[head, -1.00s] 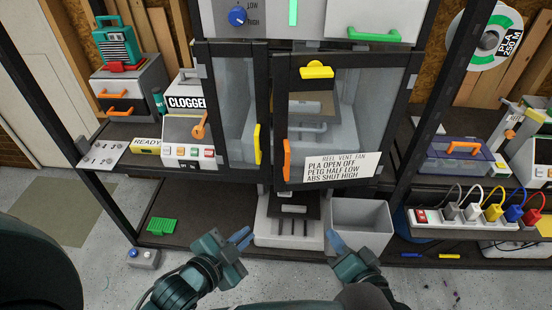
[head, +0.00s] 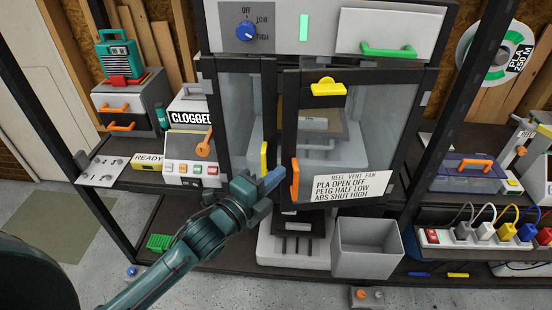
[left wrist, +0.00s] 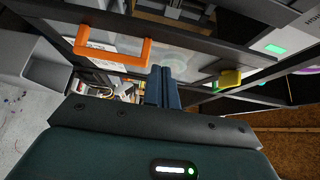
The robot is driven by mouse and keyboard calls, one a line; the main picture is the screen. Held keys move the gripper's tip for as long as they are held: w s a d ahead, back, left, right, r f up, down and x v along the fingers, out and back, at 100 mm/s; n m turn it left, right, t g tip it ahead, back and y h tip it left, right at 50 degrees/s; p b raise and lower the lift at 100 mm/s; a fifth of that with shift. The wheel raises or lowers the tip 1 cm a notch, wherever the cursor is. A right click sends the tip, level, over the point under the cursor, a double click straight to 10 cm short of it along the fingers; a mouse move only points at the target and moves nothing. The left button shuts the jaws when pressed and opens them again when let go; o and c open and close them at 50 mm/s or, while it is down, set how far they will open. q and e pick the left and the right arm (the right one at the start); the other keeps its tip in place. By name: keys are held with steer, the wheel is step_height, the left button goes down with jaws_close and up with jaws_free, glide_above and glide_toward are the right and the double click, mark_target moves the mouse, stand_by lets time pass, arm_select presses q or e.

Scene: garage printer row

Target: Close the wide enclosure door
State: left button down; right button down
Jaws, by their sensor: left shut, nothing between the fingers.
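The wide enclosure door (head: 375,130) is a clear panel in a dark frame, with an orange handle (head: 295,178) on its left edge and a printed card (head: 350,187) low on it. It stands ajar, swung out toward me. The orange handle also shows in the left wrist view (left wrist: 112,62). My left gripper (head: 273,180) is shut and empty, its blue fingertips just left of the orange handle; I cannot tell whether they touch. The fingers also show in the left wrist view (left wrist: 163,88). My right gripper is out of view.
A narrower door (head: 238,110) with a yellow handle (head: 264,160) is left of the wide door. A grey bin (head: 368,248) stands below. The control panel (head: 187,150) is left of the enclosure.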

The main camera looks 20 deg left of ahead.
arm_select(q)
steer(key=shift+w+a+p, duration=0.1)
steer(key=shift+w+a, duration=0.1)
steer(key=shift+w, duration=0.6)
steer(key=shift+w+a+p, duration=0.1)
steer(key=shift+w+a, duration=0.05)
steer(key=shift+w, duration=0.6)
steer(key=shift+w+a+p, duration=0.1)
steer(key=shift+w+a, duration=0.1)
steer(key=shift+w, duration=0.6)
steer(key=w, duration=0.1)
steer(key=w+a, duration=0.1)
steer(key=w, duration=0.1)
steer(key=shift+w+a, duration=0.1)
steer(key=shift+a, duration=0.15)
steer(key=shift+f, duration=0.1)
